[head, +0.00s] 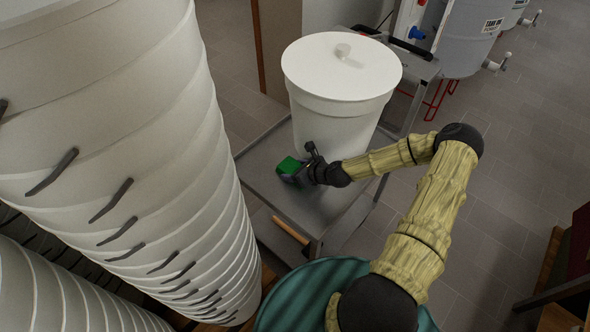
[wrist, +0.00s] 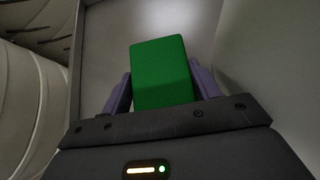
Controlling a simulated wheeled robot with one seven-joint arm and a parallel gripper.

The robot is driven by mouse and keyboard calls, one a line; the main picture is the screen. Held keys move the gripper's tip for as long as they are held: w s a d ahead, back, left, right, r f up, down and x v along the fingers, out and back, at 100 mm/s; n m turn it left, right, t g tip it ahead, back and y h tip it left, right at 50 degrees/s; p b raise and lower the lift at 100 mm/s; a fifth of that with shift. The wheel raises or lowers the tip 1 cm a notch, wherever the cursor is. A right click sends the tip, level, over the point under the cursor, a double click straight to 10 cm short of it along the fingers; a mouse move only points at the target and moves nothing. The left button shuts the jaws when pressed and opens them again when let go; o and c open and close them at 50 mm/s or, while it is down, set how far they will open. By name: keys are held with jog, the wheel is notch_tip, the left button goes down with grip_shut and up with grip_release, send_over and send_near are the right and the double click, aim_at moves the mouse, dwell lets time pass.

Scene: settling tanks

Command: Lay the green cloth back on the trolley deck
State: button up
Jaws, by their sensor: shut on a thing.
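The green cloth (head: 289,166) looks like a small folded block and shows over the grey trolley deck (head: 268,156) in the head view. In the wrist view the green cloth (wrist: 161,70) sits between the two purple fingers of my gripper (wrist: 160,92), which is shut on it. My gripper also shows in the head view (head: 294,174), low over the deck, in front of the white bucket. I cannot tell whether the cloth touches the deck. The grey deck (wrist: 103,50) shows behind the cloth in the wrist view.
A lidded white bucket (head: 338,95) stands on the trolley just beyond my gripper. Tall stacked white buckets (head: 130,150) rise close on the left. A wooden bar (head: 290,230) shows below the deck. A grey tank (head: 458,40) stands at the back right. Open tiled floor lies at right.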

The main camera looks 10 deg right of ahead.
jog(key=o, duration=0.8)
jog(key=shift+r, duration=0.1)
jog(key=p+v, duration=0.1)
jog(key=v, duration=1.1)
